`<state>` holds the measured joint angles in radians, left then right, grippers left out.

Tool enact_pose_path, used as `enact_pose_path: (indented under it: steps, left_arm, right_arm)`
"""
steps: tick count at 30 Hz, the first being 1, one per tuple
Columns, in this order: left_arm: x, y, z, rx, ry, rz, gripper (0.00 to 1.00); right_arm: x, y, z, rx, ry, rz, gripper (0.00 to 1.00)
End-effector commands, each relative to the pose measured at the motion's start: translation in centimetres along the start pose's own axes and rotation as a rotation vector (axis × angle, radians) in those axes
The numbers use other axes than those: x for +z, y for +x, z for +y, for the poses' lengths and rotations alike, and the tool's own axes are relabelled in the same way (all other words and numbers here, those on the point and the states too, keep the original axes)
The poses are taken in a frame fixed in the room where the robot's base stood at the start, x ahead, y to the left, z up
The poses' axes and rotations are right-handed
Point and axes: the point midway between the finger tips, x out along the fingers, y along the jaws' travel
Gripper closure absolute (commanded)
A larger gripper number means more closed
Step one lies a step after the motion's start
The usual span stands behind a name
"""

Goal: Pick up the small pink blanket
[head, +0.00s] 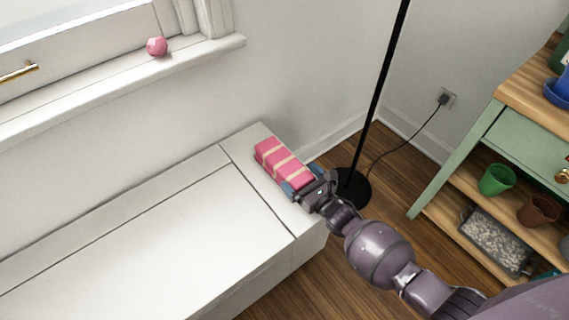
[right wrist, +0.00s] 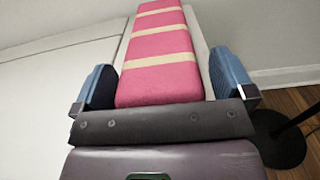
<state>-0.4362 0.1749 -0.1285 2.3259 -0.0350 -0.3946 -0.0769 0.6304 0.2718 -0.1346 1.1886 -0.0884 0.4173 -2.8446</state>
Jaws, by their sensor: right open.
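The small pink blanket (head: 281,162) is a folded pink block with cream stripes. It lies on the far right end of the white bench (head: 170,235). My right gripper (head: 303,182) is at the blanket's near end. In the right wrist view the blanket (right wrist: 160,75) lies between the two blue fingers of my right gripper (right wrist: 162,84), which is open. A gap shows on the right side, and the left finger is close to the blanket's side. My left gripper is not in view.
A black floor lamp (head: 384,85) stands just right of the bench end. A green and wood shelf (head: 455,155) with pots is at the right. A window sill (head: 110,88) with a pink ball (head: 157,46) is above the bench. The bench top is otherwise clear.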

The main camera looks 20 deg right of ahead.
Motion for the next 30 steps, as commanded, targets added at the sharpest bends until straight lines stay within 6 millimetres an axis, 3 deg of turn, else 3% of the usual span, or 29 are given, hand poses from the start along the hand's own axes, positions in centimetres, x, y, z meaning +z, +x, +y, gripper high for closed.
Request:
enact_pose_path:
  steps: [3,10,20,26,30]
  left_arm:
    - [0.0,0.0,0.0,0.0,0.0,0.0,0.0]
    - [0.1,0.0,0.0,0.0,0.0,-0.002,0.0]
    - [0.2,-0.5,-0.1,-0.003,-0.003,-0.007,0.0]
    - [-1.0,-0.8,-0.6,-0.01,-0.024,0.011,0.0]
    - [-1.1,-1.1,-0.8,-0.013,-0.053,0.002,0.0]
  right_arm:
    - [0.0,0.0,0.0,0.0,0.0,0.0,0.02]
    - [0.0,0.0,0.0,0.0,0.0,0.001,0.37]
    - [0.7,0.1,-0.1,0.0,-0.002,-0.003,0.38]
    - [4.3,0.3,-0.2,-0.001,-0.005,-0.013,0.38]
    - [8.1,0.4,-0.2,0.0,-0.007,-0.02,0.38]
